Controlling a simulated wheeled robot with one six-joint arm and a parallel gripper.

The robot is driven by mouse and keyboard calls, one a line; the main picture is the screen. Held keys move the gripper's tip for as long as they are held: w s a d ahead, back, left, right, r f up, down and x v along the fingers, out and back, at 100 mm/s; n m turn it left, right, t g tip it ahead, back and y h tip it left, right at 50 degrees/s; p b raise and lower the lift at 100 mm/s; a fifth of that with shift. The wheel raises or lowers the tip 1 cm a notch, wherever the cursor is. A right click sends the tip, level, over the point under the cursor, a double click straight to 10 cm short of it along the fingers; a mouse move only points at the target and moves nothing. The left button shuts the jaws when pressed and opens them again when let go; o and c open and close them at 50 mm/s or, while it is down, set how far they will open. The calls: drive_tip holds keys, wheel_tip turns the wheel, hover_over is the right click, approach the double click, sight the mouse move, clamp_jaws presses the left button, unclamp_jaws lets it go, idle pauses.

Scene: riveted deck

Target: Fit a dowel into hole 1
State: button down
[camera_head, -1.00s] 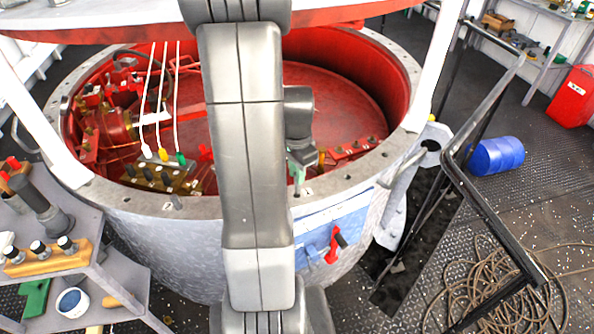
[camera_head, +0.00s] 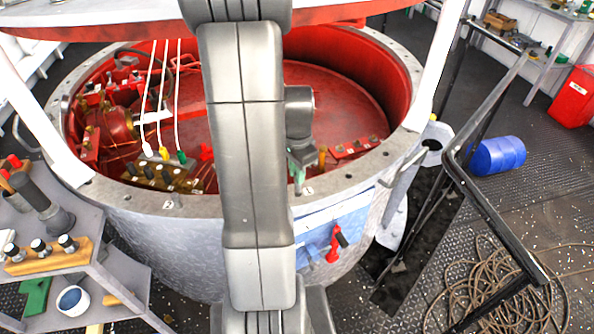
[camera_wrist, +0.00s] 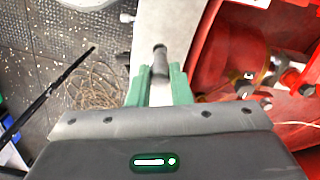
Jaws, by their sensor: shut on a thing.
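My gripper (camera_head: 299,170) is over the near rim of the round vessel (camera_head: 200,206), just right of my arm. In the wrist view its green fingers (camera_wrist: 160,88) are shut on a grey dowel (camera_wrist: 160,62), which points away from the palm over the pale rim (camera_wrist: 180,20). A small white tag (camera_head: 308,190) lies on the rim close to the gripper; its mark is too small to read surely. Another tagged spot (camera_head: 168,204) is on the rim left of my arm. I cannot tell whether the dowel touches the rim, and hole 1 is not clearly visible.
The vessel's red inside holds pipes and a block with coloured plugs (camera_head: 162,176). A red-handled valve (camera_head: 335,245) is on the vessel's outside. A black railing (camera_head: 495,215) and coiled rope (camera_head: 495,290) are at right. A bench (camera_head: 75,215) with a wooden block stands at left.

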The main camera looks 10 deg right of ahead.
sight(297, 187)
drive_tip(key=shift+f+b, duration=1.35)
drive_tip(key=shift+f, duration=0.4)
idle(0.5)
drive_tip(key=c, duration=1.2)
unclamp_jaws()
drive_tip(key=shift+c, duration=0.2)
drive_tip(key=shift+r, duration=0.1)
wheel_tip(297, 187, up, 14)
drive_tip(key=shift+f, duration=0.2)
wheel_tip(297, 187, down, 14)
drive_tip(key=shift+r, duration=0.15)
drive_tip(key=shift+r+p, duration=0.35)
drive_tip(key=shift+r, duration=0.05)
